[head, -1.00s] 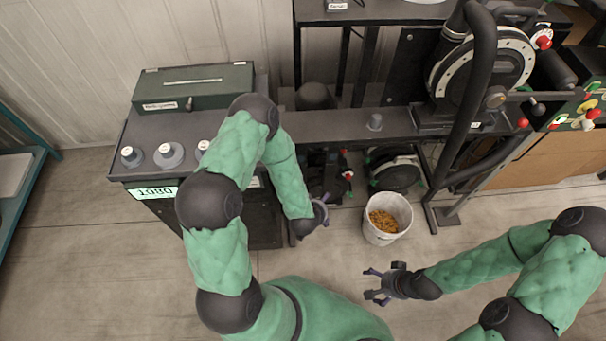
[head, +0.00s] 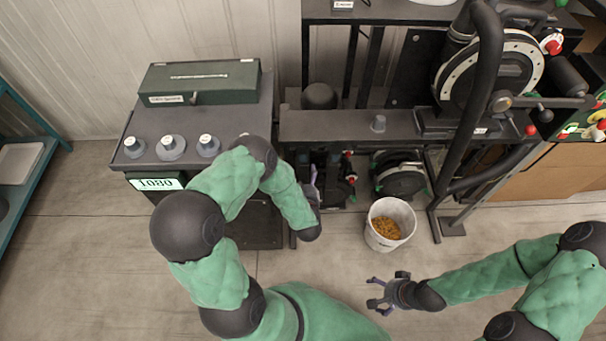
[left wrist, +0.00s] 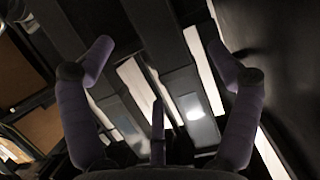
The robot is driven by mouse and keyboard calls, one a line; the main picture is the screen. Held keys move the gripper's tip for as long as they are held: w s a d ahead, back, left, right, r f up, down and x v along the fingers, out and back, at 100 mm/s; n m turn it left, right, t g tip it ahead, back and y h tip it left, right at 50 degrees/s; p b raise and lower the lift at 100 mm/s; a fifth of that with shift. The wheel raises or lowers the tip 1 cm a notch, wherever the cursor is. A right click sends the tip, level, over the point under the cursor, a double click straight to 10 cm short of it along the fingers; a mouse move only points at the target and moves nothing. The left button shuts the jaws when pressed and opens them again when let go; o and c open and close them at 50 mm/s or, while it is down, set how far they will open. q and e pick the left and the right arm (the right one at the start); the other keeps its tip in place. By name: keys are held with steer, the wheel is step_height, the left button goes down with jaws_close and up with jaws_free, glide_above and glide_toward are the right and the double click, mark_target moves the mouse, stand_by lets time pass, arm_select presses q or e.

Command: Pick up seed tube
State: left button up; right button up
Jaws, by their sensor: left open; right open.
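I cannot make out for certain which thing is the seed tube. A thick black curved tube (head: 478,100) runs down the machine at the right in the head view. My right gripper (head: 374,292) is open and empty above the floor, in front of the bucket.
A white bucket (head: 405,212) with orange-brown grains stands on the floor. A dark cabinet (head: 240,123) with several knobs and a green box (head: 200,82) stands at the left. The machine's disc (head: 489,75) is at the right. The floor in front is clear.

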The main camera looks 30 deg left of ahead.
mark_target(306, 172)
arm_select(q)
steer(key=shift+w+a+f, duration=0.2)
steer(key=shift+w+a, duration=0.1)
steer(key=shift+w, duration=0.2)
steer(key=b+x, duration=0.2)
steer(key=x, duration=0.2)
steer(key=shift+d+f+b, duration=0.15)
steer(key=shift+f+b, duration=0.05)
steer(key=shift+b, duration=0.15)
steer(key=shift+w+a, duration=0.3)
steer(key=shift+w, duration=0.2)
steer(key=c, duration=1.5)
